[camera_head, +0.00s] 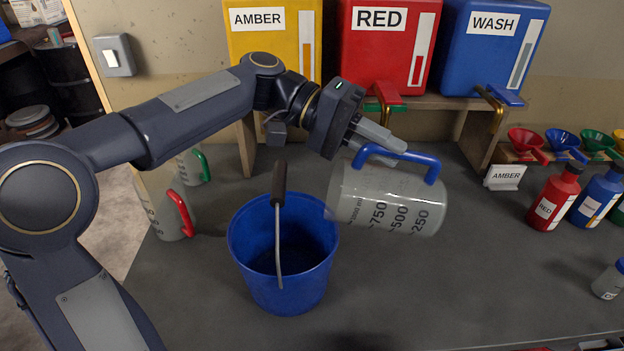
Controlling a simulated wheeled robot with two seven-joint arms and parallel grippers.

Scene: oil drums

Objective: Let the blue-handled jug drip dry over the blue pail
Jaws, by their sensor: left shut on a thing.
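The blue-handled jug (385,203) is clear with black graduation marks and is tipped on its side, its base to the right and its mouth end to the left. My left gripper (375,142) is shut on its blue handle and holds it above the bench. The blue pail (283,250) stands upright on the bench, below and left of the jug. The jug's mouth end is near the pail's right rim. The pail's dark-gripped handle stands up across its opening. No liquid stream shows. My right gripper is not in view.
A red-handled jug (168,210) and a green-handled jug (193,165) stand at left. Amber (275,45), red (388,45) and wash (490,50) tanks sit on a shelf behind. Red (553,198) and blue (596,195) bottles stand right.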

